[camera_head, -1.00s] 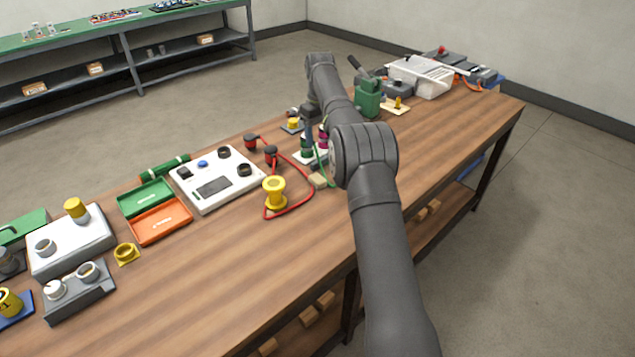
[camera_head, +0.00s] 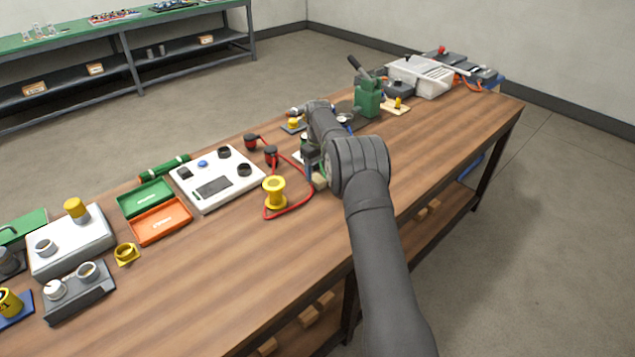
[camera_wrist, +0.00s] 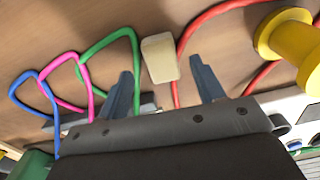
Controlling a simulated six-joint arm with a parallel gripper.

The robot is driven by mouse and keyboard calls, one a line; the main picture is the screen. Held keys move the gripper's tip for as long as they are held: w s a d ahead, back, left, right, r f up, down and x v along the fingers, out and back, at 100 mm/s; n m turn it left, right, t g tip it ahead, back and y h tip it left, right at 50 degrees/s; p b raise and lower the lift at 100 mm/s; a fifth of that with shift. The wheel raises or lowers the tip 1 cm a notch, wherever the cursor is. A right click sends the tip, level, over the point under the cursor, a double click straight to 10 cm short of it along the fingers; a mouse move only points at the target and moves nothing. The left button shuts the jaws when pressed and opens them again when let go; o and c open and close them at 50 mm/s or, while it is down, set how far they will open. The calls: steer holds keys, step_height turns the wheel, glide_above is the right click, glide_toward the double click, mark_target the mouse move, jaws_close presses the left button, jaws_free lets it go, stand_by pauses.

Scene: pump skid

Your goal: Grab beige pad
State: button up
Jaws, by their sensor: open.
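The beige pad (camera_wrist: 160,57) is a small pale block lying on the wooden table in the wrist view. In the head view it is a small pale patch (camera_head: 320,183), mostly hidden by my arm. My gripper (camera_wrist: 164,82) is open, and its two dark fingers lie on either side of the pad in the picture. The pad's lower end shows between the fingertips, and its upper part extends past them. The fingers appear apart from the pad; the height gap cannot be told.
A yellow spool (camera_wrist: 293,43) with a red cable stands right of the pad in the wrist view. Green (camera_wrist: 107,40), pink and blue cable loops lie to its left. A white panel (camera_head: 216,178) stands left on the table. The front of the table is clear.

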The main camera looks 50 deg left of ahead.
mark_target(317, 178)
step_height(317, 178, down, 4)
steer(key=shift+s+a+r, duration=0.1)
steer(key=shift+r, duration=0.15)
steer(key=c, duration=1.1)
steer(key=shift+o, duration=0.2)
steer(key=shift+r, duration=0.1)
